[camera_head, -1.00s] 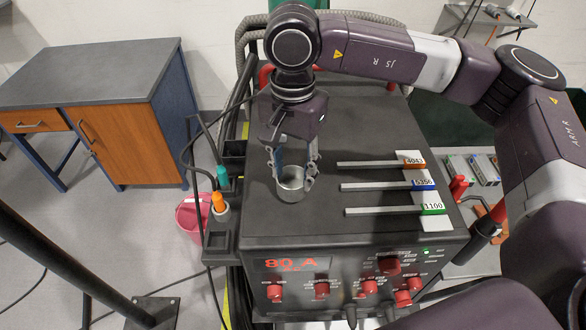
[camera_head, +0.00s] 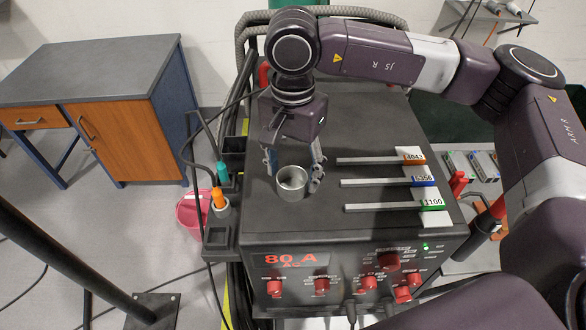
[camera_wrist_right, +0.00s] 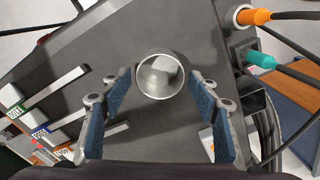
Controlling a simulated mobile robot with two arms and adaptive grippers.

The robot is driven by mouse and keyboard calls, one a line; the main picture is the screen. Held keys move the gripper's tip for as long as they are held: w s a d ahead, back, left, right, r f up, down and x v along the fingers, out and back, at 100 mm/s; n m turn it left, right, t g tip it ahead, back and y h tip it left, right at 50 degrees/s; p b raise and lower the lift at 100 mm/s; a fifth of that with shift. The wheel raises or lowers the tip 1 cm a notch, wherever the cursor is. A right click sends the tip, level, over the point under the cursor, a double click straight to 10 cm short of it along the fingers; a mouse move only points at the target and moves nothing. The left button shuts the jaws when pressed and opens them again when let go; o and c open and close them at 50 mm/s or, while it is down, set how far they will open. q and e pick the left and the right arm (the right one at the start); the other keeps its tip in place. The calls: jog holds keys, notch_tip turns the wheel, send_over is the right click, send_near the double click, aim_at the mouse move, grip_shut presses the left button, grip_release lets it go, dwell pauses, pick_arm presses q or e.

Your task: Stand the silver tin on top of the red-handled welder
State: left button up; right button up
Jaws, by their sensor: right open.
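The silver tin (camera_head: 291,184) stands upright on the dark top of the red-handled welder (camera_head: 375,218), toward its left front part. My right gripper (camera_head: 296,178) is open around and just behind the tin, with a finger to each side of it. In the right wrist view the tin (camera_wrist_right: 161,77) is empty and sits just beyond the fingertips (camera_wrist_right: 166,88), with gaps on both sides. The welder's top surface also shows there (camera_wrist_right: 100,45). My left gripper is not in view.
Three labelled flat bars (camera_head: 380,184) lie on the welder's top to the right of the tin. Orange (camera_head: 218,198) and teal (camera_head: 222,172) plugs with cables stand at its left edge. A pink bucket (camera_head: 191,215) is on the floor. A desk (camera_head: 90,75) stands at left.

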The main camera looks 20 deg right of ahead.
jog(key=shift+r, duration=0.3)
notch_tip(320, 180, up, 12)
jog(key=b, duration=0.2)
jog(key=shift+f, duration=0.15)
